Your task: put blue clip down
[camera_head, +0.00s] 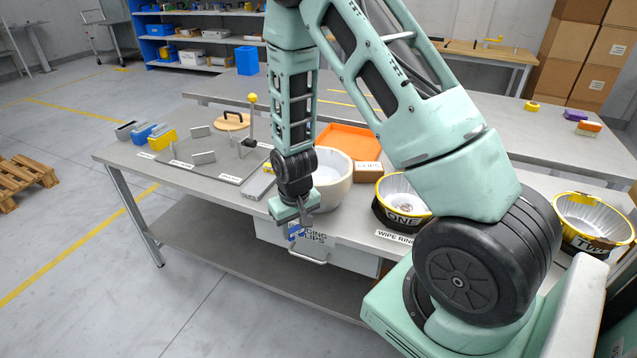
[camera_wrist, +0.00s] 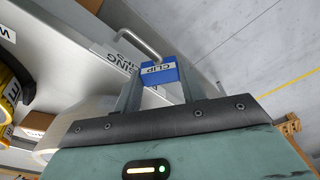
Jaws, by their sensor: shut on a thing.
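The blue clip (camera_wrist: 158,74), a small block labelled CLIP, is between the two fingers of my gripper (camera_wrist: 160,88) in the wrist view. My gripper is shut on it. In the head view my gripper (camera_head: 303,216) points down at the table's front edge, just in front of the white bowl. A bit of blue shows below its fingers, and the fingers partly hide the clip (camera_head: 293,235). Behind it is the front of a drawer (camera_head: 335,252) labelled in part GING CLIPS, with a metal handle (camera_head: 308,259). The wrist view also shows this handle (camera_wrist: 140,44) close beyond the clip.
A large white bowl (camera_head: 333,188) stands at the table edge, with an orange tray (camera_head: 348,138) and a cardboard box (camera_head: 367,172) behind. Ring-lined bowl ONE (camera_head: 400,190) is to the right. A grey board (camera_head: 222,160) with upright plates and grey, blue and yellow bins lie left.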

